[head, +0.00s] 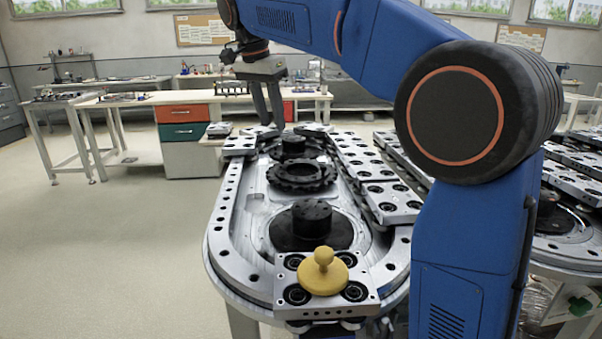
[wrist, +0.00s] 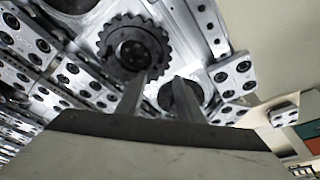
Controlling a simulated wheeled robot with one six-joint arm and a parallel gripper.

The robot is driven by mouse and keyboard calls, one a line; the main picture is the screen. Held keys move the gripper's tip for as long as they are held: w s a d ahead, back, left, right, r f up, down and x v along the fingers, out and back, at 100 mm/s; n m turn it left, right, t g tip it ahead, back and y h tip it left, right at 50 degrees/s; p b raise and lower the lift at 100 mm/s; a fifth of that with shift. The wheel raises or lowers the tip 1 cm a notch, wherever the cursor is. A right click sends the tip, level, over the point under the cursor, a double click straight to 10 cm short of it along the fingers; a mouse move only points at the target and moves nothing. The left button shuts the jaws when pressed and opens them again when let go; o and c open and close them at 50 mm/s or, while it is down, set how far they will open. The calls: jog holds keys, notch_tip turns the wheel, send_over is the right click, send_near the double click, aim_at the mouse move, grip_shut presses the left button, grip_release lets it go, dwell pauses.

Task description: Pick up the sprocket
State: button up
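The sprocket (head: 302,175) is a black toothed ring lying flat on the ring track, near the middle of its inner plate. It also shows in the wrist view (wrist: 132,45), just beyond my fingertips, with its teeth and dark centre visible. My gripper (head: 267,122) hangs fingers-down over the far part of the track, and looks further back than the sprocket in the head view. In the wrist view its two fingers (wrist: 158,80) stand apart with nothing between them. The gripper is open and does not appear to touch the sprocket.
A black hub (head: 312,218) stands on the near end of the track and another (head: 293,144) behind the sprocket. A yellow knobbed piece (head: 323,272) sits on the near carriage. Metal carriages (head: 390,203) line the right side. Open floor (head: 110,250) lies left.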

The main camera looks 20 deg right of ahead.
send_over(282, 155)
jog(key=s+a, duration=0.1)
jog(key=a, duration=0.1)
jog(key=x, duration=0.5)
jog(key=shift+s+a+f, duration=0.2)
jog(key=shift+s+a, duration=0.05)
jog(key=shift+s, duration=0.1)
jog(key=shift+w+d+x, duration=0.1)
jog(key=shift+x, duration=1.2)
jog(key=shift+w+d+x, duration=0.15)
jog(key=shift+x, duration=1.2)
jog(key=shift+r, duration=0.15)
grip_shut()
